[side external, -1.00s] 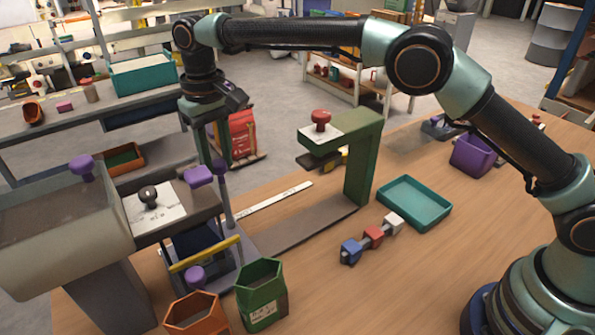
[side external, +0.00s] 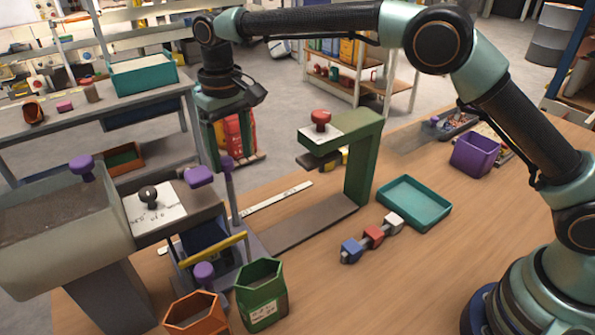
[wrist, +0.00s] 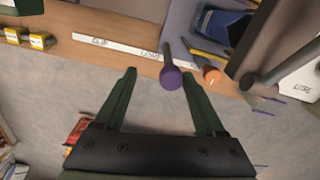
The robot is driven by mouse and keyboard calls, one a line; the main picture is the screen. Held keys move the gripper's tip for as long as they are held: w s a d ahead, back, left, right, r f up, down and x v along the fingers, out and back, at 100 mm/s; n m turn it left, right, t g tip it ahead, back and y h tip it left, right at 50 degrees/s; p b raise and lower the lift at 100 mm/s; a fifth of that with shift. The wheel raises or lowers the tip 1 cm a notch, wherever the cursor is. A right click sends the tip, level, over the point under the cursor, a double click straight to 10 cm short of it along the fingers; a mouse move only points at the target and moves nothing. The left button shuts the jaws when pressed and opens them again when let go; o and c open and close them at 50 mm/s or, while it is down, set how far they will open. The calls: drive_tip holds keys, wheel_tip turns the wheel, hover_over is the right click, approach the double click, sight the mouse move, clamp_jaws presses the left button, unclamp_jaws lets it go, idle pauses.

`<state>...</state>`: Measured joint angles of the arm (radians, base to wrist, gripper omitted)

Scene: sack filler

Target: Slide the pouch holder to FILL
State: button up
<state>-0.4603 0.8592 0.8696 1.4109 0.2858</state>
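The pouch holder (side external: 240,252) is a grey sliding carriage below the hopper's outlet. It carries a dark blue pouch (side external: 207,232), which also shows in the wrist view (wrist: 225,27), and a yellow bar (side external: 213,252). A post with a purple knob (side external: 227,162) rises from it. My gripper (wrist: 158,72) is open, fingers pointing down around the knob. In the wrist view the knob (wrist: 170,77) lies between the fingers, close to the right one; contact is unclear. A white label strip (side external: 277,198) runs behind the holder, partly hidden; its lettering is hard to read.
The hopper (side external: 50,215) stands left, with a purple-knobbed lever (side external: 200,177) near the post. A green press frame (side external: 362,165) stands over the track's right end. Green (side external: 260,295) and orange (side external: 195,315) bins stand in front. Open track (side external: 310,222) lies to the right.

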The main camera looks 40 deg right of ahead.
drive_tip(key=d, duration=1.1)
wheel_tip(320, 180, up, 13)
drive_tip(key=s+d+r+m+t, duration=0.1)
drive_tip(key=s+d+t, duration=0.2)
drive_tip(key=s+d, duration=0.6)
drive_tip(key=shift+s+d+r, duration=0.2)
drive_tip(key=shift+s+r, duration=0.1)
drive_tip(key=shift+s, duration=1.05)
drive_tip(key=w+a+f+n+g, duration=0.1)
drive_tip(key=w+a+f+g, duration=0.2)
drive_tip(key=w+a, duration=0.8)
wheel_tip(320, 180, down, 12)
drive_tip(key=shift+w+d+r, duration=0.15)
drive_tip(key=shift+w+d, duration=0.15)
drive_tip(key=shift+d, duration=0.15)
